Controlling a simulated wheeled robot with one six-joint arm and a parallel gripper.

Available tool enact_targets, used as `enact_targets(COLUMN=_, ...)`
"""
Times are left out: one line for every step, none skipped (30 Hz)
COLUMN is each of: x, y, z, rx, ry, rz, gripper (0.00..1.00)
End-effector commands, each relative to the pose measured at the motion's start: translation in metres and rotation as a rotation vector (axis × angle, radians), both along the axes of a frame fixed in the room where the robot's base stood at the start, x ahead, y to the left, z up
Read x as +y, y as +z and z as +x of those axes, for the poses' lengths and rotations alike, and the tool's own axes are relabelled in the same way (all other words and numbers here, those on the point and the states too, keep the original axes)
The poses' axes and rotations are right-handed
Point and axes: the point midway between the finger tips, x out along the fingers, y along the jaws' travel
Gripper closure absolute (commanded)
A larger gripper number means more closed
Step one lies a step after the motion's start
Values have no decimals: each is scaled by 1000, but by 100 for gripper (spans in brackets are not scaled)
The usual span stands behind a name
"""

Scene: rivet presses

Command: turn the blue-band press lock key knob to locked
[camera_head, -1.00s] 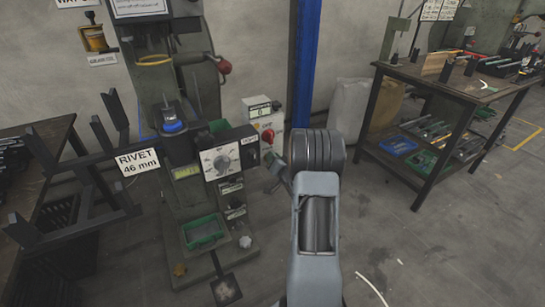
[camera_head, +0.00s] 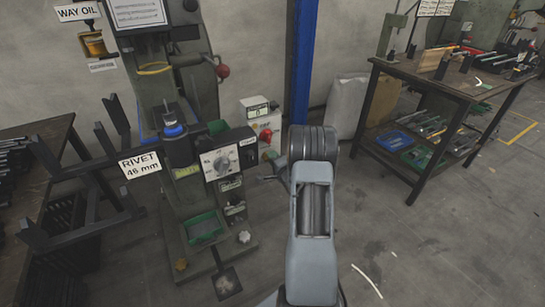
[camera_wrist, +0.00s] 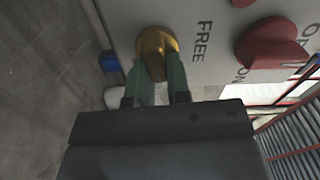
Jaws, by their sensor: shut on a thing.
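The brass-coloured key knob (camera_wrist: 153,42) is at the top middle of the wrist view, on a pale panel with the word FREE beside it. My gripper (camera_wrist: 160,75) has its green fingers shut on the knob, which is partly hidden between them. The blue-band press (camera_head: 172,131) stands at the left of the head view, with a blue ring around its ram. In the head view my gripper is small and mostly hidden by my arm, low beside the press's dial panel (camera_head: 222,160). The knob itself cannot be made out there.
A red knob (camera_wrist: 270,42) sits close right of the brass one. A pale control box (camera_head: 258,112) stands behind the press. A rack with a RIVET 46 mm sign (camera_head: 140,163) is at left. A workbench (camera_head: 450,85) is at right; the floor between is mostly clear.

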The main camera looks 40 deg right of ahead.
Motion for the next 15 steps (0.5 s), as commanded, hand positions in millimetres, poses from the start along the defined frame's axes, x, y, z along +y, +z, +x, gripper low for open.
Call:
enact_targets(x=0, y=0, z=0, rx=-2, ry=0, rz=23, gripper=100)
enact_targets(x=0, y=0, z=0, rx=-4, ry=0, rz=37, gripper=100)
enact_targets(x=0, y=0, z=0, rx=-6, ry=0, rz=53, gripper=100)
enact_targets(x=0, y=-1, z=0, rx=-8, ry=0, rz=65, gripper=100)
enact_targets(x=0, y=-1, z=0, rx=-9, ry=-1, rz=75, gripper=100)
enact_targets(x=0, y=-1, z=0, rx=-12, ry=-1, rz=86, gripper=100)
enact_targets(x=0, y=-1, z=0, rx=-12, ry=-1, rz=95, gripper=100)
enact_targets(x=0, y=-1, z=0, rx=-14, ry=-1, rz=102, gripper=100)
enact_targets(x=0, y=-1, z=0, rx=-14, ry=-1, rz=110, gripper=100)
enact_targets(x=0, y=-2, z=0, rx=-15, ry=-1, rz=115, gripper=100)
enact_targets(x=0, y=-2, z=0, rx=-16, ry=-1, rz=120, gripper=100)
enact_targets(x=0, y=-2, z=0, rx=-16, ry=-1, rz=125, gripper=100)
enact_targets(x=0, y=-2, z=0, rx=-17, ry=-1, rz=128, gripper=100)
enact_targets(x=0, y=-2, z=0, rx=-17, ry=-1, rz=131, gripper=100)
enact_targets(x=0, y=-2, z=0, rx=-17, ry=-1, rz=134, gripper=100)
